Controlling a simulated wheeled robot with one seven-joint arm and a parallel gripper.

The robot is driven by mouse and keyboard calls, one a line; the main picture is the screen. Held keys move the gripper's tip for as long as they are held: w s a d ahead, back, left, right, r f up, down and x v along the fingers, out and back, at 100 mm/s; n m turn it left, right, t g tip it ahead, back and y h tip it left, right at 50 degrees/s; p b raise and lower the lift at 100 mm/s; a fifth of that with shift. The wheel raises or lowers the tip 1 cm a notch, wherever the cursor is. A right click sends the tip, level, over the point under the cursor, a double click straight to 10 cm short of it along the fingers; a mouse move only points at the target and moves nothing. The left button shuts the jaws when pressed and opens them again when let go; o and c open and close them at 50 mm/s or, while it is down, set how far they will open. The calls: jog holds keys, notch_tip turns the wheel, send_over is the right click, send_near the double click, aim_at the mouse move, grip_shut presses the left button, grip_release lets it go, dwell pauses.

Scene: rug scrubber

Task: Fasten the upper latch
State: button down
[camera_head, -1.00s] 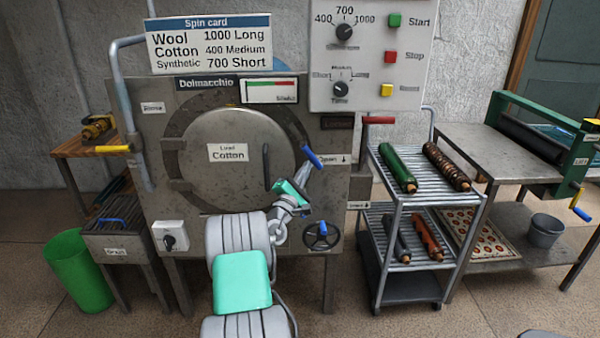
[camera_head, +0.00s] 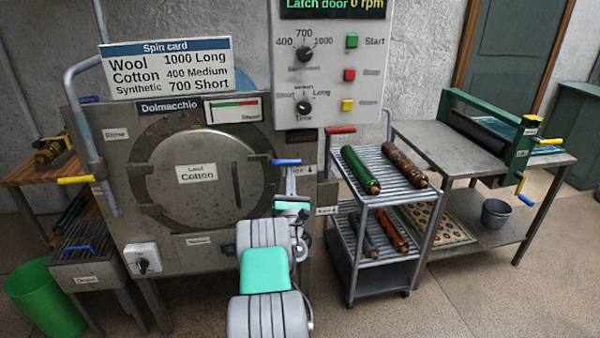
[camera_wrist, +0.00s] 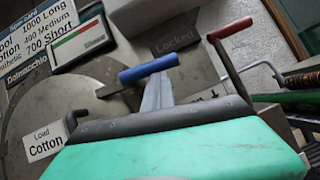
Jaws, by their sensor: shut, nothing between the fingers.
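The upper latch, a blue-handled lever (camera_head: 286,162), is at the right edge of the washer's round door (camera_head: 195,180). The door looks closed. The blue handle lies about level in the head view and also shows in the wrist view (camera_wrist: 149,70). My gripper (camera_head: 290,172) is shut and empty, pointing up at the latch from below. In the wrist view its thin grey fingers (camera_wrist: 158,92) reach to the blue handle's underside; I cannot tell if they touch. The latch's catch and pivot are partly hidden.
A red-handled lever (camera_head: 340,130) stands just right of and above the latch, near a "Locked" plate (camera_wrist: 175,42). A rack cart (camera_head: 385,190) with rolls is close on the right. The display (camera_head: 333,7) reads "Latch door 0 rpm". A dark door grip (camera_head: 236,185) lies left.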

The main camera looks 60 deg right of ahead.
jog(key=shift+s+d+r+p, duration=0.15)
jog(key=shift+d+r+p, duration=0.15)
jog(key=shift+r, duration=0.3)
jog(key=s+a+f+b, duration=0.5)
jog(key=a+f+b, duration=0.2)
jog(key=f+b, duration=0.3)
jog(key=b, duration=0.3)
jog(key=shift+s+a+f, duration=0.15)
jog(key=shift+s, duration=0.25)
